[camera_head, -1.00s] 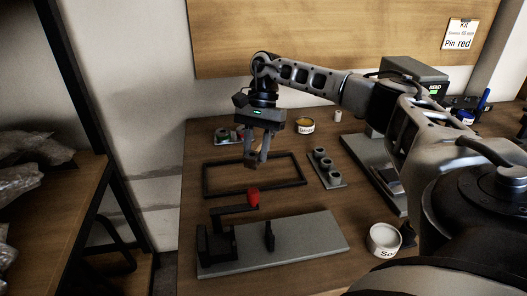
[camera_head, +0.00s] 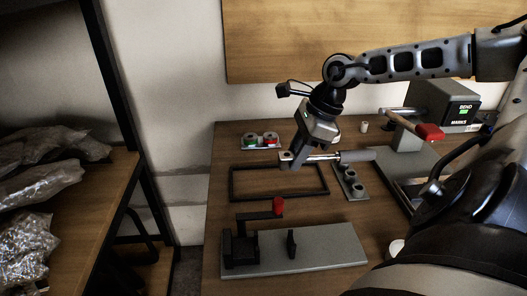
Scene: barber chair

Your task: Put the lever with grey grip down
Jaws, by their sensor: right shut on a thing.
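The lever with the grey grip (camera_head: 356,156) is a pale metal rod with a block at its left end and a thick grey grip at its right end. My right gripper (camera_head: 296,153) is shut on it near the block end. The lever lies roughly level across the picture, over the far right part of a black rectangular frame (camera_head: 240,198) on the table. Its grip end passes behind or over a small holder with grey rings (camera_head: 350,182). I cannot tell whether the lever touches anything below. My left gripper is out of view.
A grey plate (camera_head: 334,244) with a black clamp and red knob (camera_head: 278,206) stands in front. A bending machine (camera_head: 446,104) and a red-gripped lever (camera_head: 428,132) are at right. A shelf (camera_head: 115,185) with plastic bags is left.

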